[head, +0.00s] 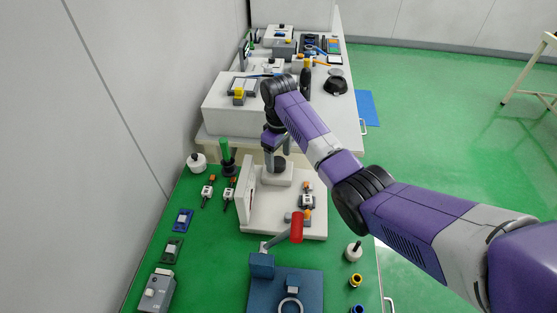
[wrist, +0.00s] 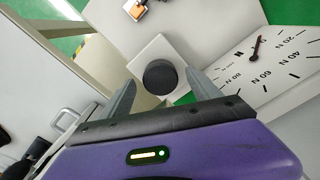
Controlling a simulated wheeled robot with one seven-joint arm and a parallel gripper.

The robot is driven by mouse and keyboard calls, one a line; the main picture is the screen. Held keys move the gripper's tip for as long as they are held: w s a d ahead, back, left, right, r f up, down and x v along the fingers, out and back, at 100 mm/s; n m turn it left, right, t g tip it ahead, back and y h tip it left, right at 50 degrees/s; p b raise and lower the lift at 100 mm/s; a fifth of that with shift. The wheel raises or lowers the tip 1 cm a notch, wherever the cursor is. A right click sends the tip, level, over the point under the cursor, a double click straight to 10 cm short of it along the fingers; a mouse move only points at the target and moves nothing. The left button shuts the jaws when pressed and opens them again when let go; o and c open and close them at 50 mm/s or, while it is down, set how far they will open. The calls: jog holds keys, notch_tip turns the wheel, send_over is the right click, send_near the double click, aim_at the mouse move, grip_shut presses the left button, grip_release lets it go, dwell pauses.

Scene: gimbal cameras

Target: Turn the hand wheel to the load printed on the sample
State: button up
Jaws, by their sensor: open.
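The hand wheel, a black round knob (wrist: 160,77), sits on a white block of the test stand (head: 255,215). My gripper (head: 277,142) is above it in the head view. In the wrist view its two grey fingers are apart, one on each side of the knob; I cannot tell whether they touch it. A white dial (wrist: 270,75) with N markings stands beside the knob. Its red-tipped pointer (wrist: 257,47) lies near the 20 N label.
A blue device with a red-handled lever (head: 296,228) stands in front of the stand. Small tools and blocks lie left on the green table. A white bench (head: 225,115) with instruments is behind. The green floor at right is open.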

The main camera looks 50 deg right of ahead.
aim_at(277, 161)
notch_tip(277, 161, up, 6)
jog(key=shift+r+b, duration=0.2)
jog(key=shift+b, duration=0.15)
dwell(0.6)
jog(key=shift+w+r+n, duration=0.3)
jog(key=shift+w+n, duration=0.15)
jog(key=shift+n, duration=0.05)
jog(key=shift+w+r+n, duration=0.15)
jog(key=shift+w+n, duration=0.05)
jog(key=shift+n, duration=0.7)
jog(key=shift+s+a+f+n, duration=0.1)
jog(key=shift+s+f+n, duration=0.25)
jog(key=shift+f+n, duration=0.45)
jog(key=shift+f+p, duration=0.5)
jog(key=shift+f, duration=3.2)
